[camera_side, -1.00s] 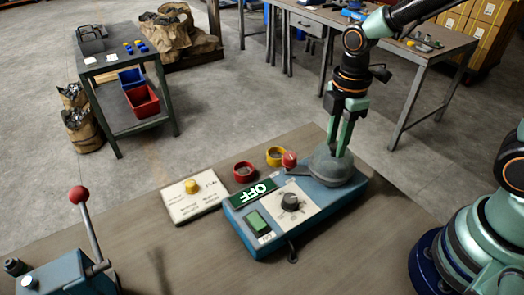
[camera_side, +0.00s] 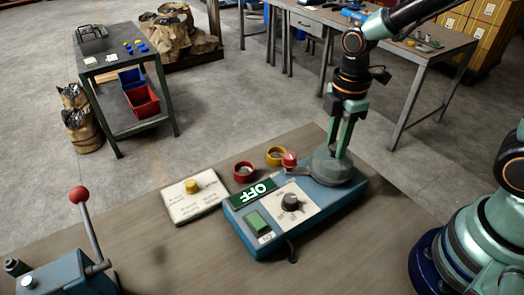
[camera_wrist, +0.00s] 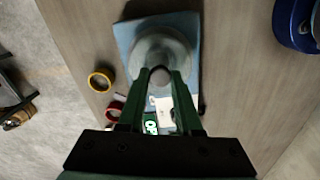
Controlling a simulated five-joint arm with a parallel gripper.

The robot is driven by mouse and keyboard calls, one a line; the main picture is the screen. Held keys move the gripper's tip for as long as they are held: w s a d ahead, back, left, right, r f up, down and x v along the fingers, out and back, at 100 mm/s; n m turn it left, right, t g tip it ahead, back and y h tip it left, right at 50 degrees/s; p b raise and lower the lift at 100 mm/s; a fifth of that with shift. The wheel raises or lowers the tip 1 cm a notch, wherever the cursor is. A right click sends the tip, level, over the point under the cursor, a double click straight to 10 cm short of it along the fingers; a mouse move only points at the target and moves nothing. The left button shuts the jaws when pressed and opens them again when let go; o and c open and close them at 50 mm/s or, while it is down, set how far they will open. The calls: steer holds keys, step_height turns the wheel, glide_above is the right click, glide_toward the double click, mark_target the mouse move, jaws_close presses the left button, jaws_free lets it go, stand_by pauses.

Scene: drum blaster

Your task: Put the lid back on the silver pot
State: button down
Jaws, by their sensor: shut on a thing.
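A grey, domed silver piece, the lid (camera_side: 328,168), sits at the right end of a blue control box (camera_side: 262,236). My gripper (camera_side: 340,156) comes down on it from above, with both green fingers at its top. In the wrist view the gripper (camera_wrist: 160,76) has its fingertips closed around a small dark knob at the middle of the round grey lid (camera_wrist: 160,45). I cannot make out a separate silver pot; any pot under the dome is hidden or blends with it.
A red ring (camera_side: 244,172), a yellow ring (camera_side: 275,155) and a red knob (camera_side: 289,158) are close behind. A white panel (camera_side: 193,197) stands left; a red-balled lever (camera_side: 79,195) is at front left.

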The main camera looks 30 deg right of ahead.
stand_by(0.3)
steer(key=c, duration=0.5)
jaws_free()
steer(key=o, duration=0.5)
steer(key=shift+c, duration=0.2)
steer(key=shift+r, duration=3.5)
